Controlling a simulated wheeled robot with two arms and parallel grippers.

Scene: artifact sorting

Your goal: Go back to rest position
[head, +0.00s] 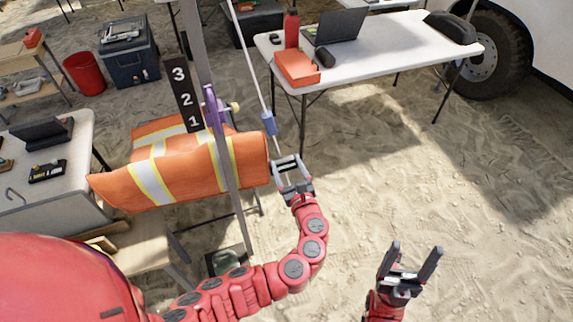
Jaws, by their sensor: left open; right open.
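My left gripper (287,163) is at the end of the red arm that comes in from the left. It is open and close to the right end of an orange safety vest (185,168) with pale stripes; I cannot tell whether they touch. My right gripper (416,250) is open and empty above bare sand at the lower right, with its fingers pointing up in the picture.
A metal pole (213,105) with a 1-2-3 sign (184,98) stands left of my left gripper. A thin rod with a blue piece (268,123) hangs nearby. A white table (410,50) stands behind, a grey table (60,185) at left. Sand at right is clear.

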